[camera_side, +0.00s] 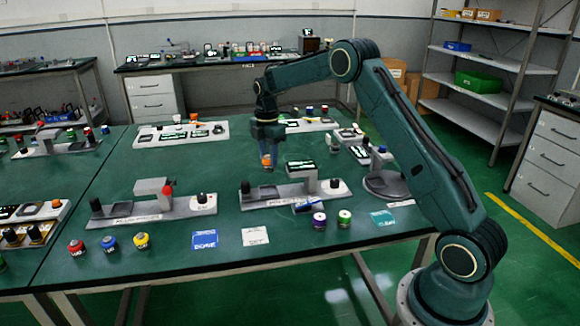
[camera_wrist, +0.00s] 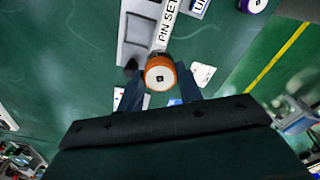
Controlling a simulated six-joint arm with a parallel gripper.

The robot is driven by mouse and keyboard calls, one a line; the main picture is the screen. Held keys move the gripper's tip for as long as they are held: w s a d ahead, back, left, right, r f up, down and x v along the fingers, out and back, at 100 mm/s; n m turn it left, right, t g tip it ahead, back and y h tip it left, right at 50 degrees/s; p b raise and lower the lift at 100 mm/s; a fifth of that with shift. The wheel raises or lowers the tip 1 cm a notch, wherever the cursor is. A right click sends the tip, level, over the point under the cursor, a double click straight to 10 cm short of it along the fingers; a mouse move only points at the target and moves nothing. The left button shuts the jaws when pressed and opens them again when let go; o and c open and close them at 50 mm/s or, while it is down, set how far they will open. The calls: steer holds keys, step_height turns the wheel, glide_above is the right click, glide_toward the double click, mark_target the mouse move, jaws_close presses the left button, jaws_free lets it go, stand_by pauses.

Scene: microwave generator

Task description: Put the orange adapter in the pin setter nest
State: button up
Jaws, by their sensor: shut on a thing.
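The orange adapter (camera_wrist: 160,73) is a short orange cylinder with a pale top face and a small dark centre mark. My gripper (camera_wrist: 160,82) is shut on it, one finger on each side. In the side view my gripper (camera_side: 267,160) points down, with the orange adapter (camera_side: 266,161) low between its fingers. It appears to be held above the table, behind the grey pin setter (camera_side: 290,195). In the wrist view the pin setter (camera_wrist: 124,42) lies ahead of the adapter, its label partly covered. The nest appears to be the grey recess (camera_wrist: 137,28), apart from the adapter.
A raised block with a dark display (camera_side: 301,168) and black knobs (camera_side: 335,183) stand on the pin setter. A similar grey fixture with a red knob (camera_side: 150,205) is to the left. Purple (camera_side: 319,222) and green (camera_side: 344,218) cylinders stand in front. Open table lies left of my gripper.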

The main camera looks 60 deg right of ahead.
steer(key=w+d+f+m, duration=0.1)
steer(key=w+d+f, duration=0.2)
steer(key=f, duration=0.1)
steer(key=shift+d+f, duration=0.2)
steer(key=shift+d, duration=0.1)
steer(key=shift+w+f, duration=0.1)
steer(key=shift+f, duration=0.15)
steer(key=shift+f, duration=2.65)
steer(key=shift+f, duration=0.6)
steer(key=o, duration=1.1)
steer(key=shift+o, duration=0.2)
